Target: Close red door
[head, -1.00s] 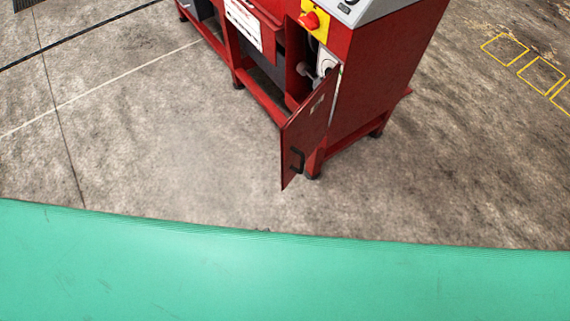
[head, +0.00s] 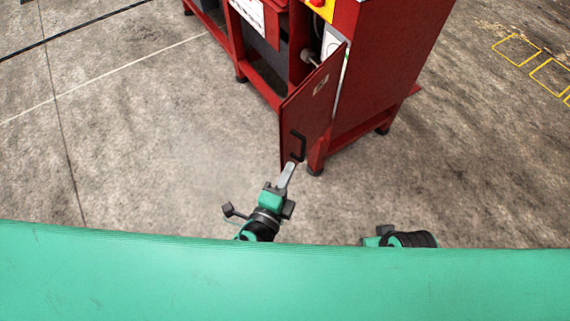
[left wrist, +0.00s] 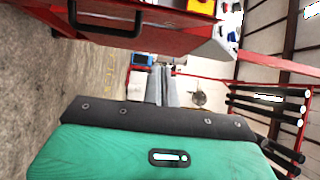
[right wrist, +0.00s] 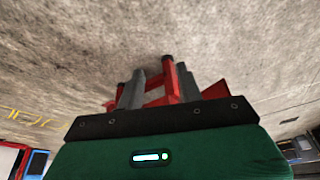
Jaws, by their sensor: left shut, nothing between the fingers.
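The red door (head: 312,105) stands open on the front of the red machine (head: 385,70), swung out toward me, with a black handle (head: 298,147) near its free edge. My left gripper (head: 289,168) is shut and empty, with its fingertips close to the door's lower free corner, below the handle. I cannot tell whether they touch. In the left wrist view the door (left wrist: 190,32) and handle (left wrist: 120,22) lie above the closed fingers (left wrist: 163,72). My right gripper (right wrist: 160,80) is open and empty, pointing toward the machine's legs, apart from the door.
A green surface (head: 285,285) crosses the bottom of the head view. The concrete floor (head: 150,165) left of the door is clear. Yellow squares (head: 516,49) are marked on the floor at the right. A yellow switch panel (head: 318,8) sits above the door opening.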

